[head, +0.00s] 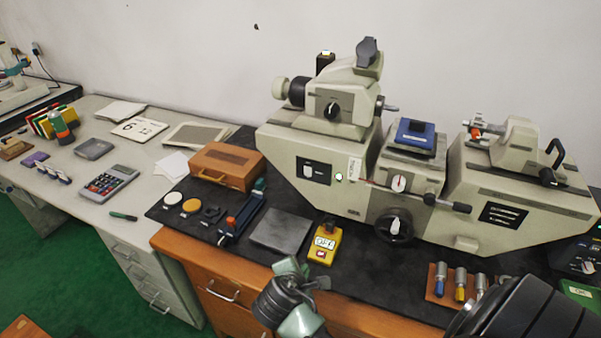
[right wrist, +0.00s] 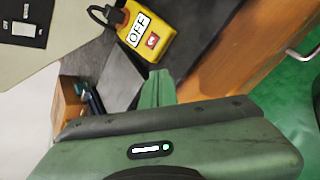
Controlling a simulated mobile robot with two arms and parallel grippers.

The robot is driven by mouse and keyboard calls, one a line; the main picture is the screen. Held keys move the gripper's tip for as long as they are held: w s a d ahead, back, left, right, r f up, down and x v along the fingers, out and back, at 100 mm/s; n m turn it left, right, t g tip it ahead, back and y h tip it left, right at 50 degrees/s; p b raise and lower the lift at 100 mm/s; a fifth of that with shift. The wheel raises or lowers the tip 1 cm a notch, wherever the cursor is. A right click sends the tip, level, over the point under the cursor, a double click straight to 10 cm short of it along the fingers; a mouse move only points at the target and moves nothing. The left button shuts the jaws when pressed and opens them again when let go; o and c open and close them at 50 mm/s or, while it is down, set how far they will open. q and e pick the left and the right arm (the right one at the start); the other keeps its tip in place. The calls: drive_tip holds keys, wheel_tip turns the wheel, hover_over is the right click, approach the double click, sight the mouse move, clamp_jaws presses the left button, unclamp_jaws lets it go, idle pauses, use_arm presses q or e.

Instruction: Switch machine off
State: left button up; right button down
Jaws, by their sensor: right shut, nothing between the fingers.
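The beige machine (head: 365,150) stands on the black bench top against the wall. The panel (right wrist: 38,10) and white switch (right wrist: 24,29) also show at the top left of the right wrist view. A yellow box (head: 331,234) with a white label reading OFF and a red mark stands before the machine. My right gripper (head: 291,267) is shut and empty, nearer than the yellow box and apart from it. My left gripper is out of view.
A grey plate (head: 281,230) lies left of the yellow box. A brown wooden case (head: 228,165) and a blue-and-black tool (head: 243,212) are farther left. A rack of small cylinders (head: 459,283) stands at the right front. A handwheel (head: 394,225) sticks out from the machine.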

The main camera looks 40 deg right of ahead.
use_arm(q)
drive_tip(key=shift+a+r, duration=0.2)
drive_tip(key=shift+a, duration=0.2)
use_arm(e)
drive_tip(key=w+d+r+n+t+h, duration=0.1)
drive_tip(key=w+r+n+h, duration=0.5)
drive_tip(key=r, duration=0.8)
drive_tip(key=w+n+t, duration=0.1)
drive_tip(key=w+n, duration=0.2)
drive_tip(key=w, duration=0.2)
drive_tip(key=shift+d+r, duration=0.25)
drive_tip(key=shift+d, duration=0.05)
